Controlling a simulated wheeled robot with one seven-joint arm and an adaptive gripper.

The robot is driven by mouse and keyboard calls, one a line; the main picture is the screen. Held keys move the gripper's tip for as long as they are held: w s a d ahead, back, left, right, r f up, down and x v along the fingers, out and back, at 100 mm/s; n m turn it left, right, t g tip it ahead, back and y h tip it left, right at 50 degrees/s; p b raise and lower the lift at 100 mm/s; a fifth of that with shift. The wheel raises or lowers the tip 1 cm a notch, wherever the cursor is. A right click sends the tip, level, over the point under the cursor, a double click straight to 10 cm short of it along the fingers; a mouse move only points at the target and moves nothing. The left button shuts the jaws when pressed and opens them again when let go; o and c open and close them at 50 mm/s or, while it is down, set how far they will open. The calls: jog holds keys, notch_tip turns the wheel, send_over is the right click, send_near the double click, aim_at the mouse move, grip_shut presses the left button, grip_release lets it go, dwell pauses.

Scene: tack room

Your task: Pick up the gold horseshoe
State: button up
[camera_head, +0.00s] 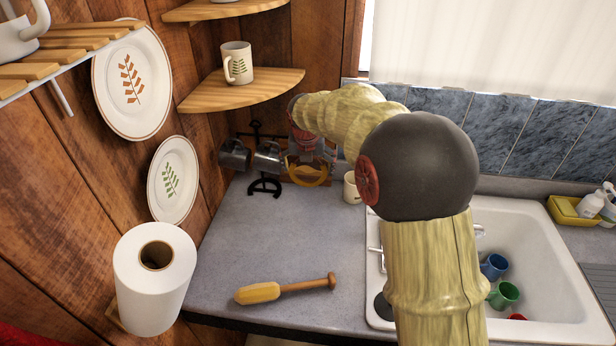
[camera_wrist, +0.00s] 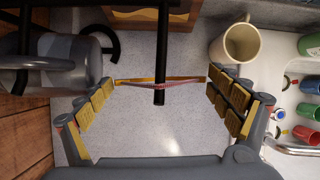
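The gold horseshoe (camera_head: 309,180) is at the back of the counter, by the wooden corner, partly hidden by my gripper (camera_head: 308,155) in the head view. In the wrist view the gold horseshoe (camera_wrist: 187,79) shows nearly edge-on as a thin gold band with a pinkish line, crossed by a black rod (camera_wrist: 160,55). My gripper (camera_wrist: 161,77) has its padded fingers wide apart, one on each side of the horseshoe. The horseshoe's sides come close to both fingertips; I cannot tell whether they touch.
Metal mugs (camera_head: 235,154) and a black horseshoe (camera_head: 264,187) are just left of the gold one. A cream mug (camera_wrist: 241,44) stands close to my right finger. The sink (camera_head: 530,240) is at right. A wooden-handled tool (camera_head: 258,292) and paper roll (camera_head: 153,285) are in front.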

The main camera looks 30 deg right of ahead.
jog(key=c, duration=1.1)
jog(key=s+a+r+p, duration=0.1)
jog(key=s+r, duration=0.3)
jog(key=s+a+r, duration=0.1)
jog(key=s+r, duration=0.3)
jog(key=s, duration=0.1)
jog(key=s+a+r+p, duration=0.1)
jog(key=s+r, duration=0.3)
jog(key=r, duration=0.1)
jog(key=shift+s+p, duration=0.35)
